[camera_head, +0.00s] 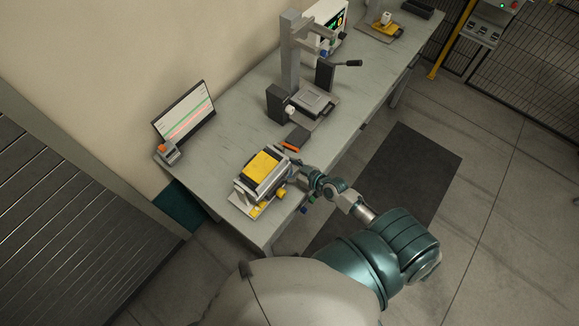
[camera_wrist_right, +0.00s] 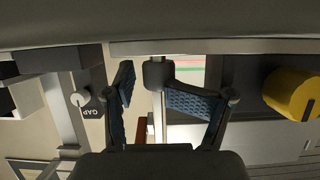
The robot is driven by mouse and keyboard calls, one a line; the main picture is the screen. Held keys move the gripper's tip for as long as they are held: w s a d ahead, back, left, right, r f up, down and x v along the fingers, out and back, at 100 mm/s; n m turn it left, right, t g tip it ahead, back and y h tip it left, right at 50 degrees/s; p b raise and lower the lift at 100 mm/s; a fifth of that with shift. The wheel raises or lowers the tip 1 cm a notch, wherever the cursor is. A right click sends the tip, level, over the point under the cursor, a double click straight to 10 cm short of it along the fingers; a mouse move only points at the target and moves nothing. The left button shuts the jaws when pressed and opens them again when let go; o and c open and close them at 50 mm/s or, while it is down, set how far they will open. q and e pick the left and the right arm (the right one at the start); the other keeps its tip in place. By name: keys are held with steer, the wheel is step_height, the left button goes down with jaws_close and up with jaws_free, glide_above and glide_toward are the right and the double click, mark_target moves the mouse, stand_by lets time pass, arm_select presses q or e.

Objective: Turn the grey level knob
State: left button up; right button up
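The yellow-topped device (camera_head: 262,166) sits at the near end of the bench, with a yellow knob (camera_head: 281,193) on its side. My right gripper (camera_head: 296,172) is beside the device's right side. In the right wrist view my right gripper (camera_wrist_right: 145,85) has its two blue-padded fingers spread apart. A dark grey knob-like part (camera_wrist_right: 158,75) shows between and beyond the fingertips; I cannot tell if a finger touches it. The yellow knob (camera_wrist_right: 292,93) is at the right edge there. A light grey round knob (camera_wrist_right: 79,99) beside a "GAP" label is at the left. My left gripper is not in view.
The long grey bench (camera_head: 225,135) carries a tilted screen (camera_head: 185,111), a small grey-and-orange item (camera_head: 166,152), a tall column stand (camera_head: 291,55) and a dark pad with an orange part (camera_head: 296,138). A dark mat (camera_head: 410,175) lies on open floor right of the bench.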

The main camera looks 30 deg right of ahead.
steer(key=shift+p+v, duration=0.3)
steer(key=shift+v, duration=0.45)
steer(key=shift+p+v, duration=1.1)
steer(key=shift+v, duration=2.45)
steer(key=v, duration=1.1)
steer(key=shift+s+a, duration=0.15)
steer(key=shift+s, duration=0.2)
